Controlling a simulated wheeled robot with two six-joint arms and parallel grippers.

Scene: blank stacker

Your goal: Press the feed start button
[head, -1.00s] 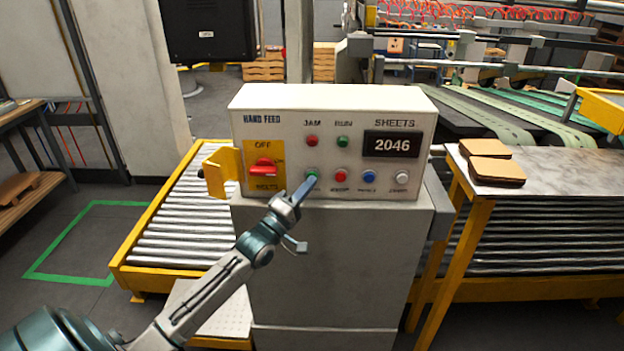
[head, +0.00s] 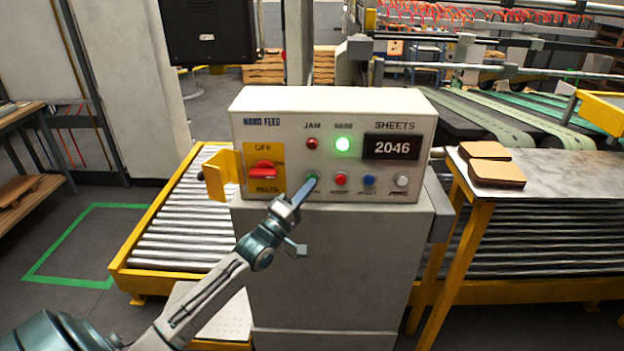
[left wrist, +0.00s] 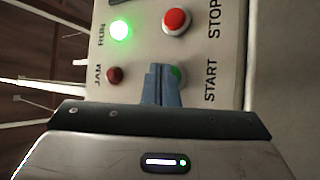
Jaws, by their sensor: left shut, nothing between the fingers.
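The white hand feed control panel (head: 300,130) stands in the middle of the head view on a grey cabinet. The green start button (head: 312,177) is the leftmost of its lower row, mostly covered by my left gripper (head: 309,184). My left gripper is shut and empty, its fingertips at the button. In the left wrist view the shut blue fingers (left wrist: 162,84) overlap the green button (left wrist: 177,75) beside the word START. The green RUN lamp (head: 343,144) is brightly lit; the red JAM lamp (head: 312,143) is dark. My right gripper is not in view.
The red stop button (head: 341,179), blue button (head: 369,180) and white button (head: 401,180) are right of the start button. The counter (head: 391,146) reads 2046. A yellow-framed roller conveyor (head: 170,226) lies left.

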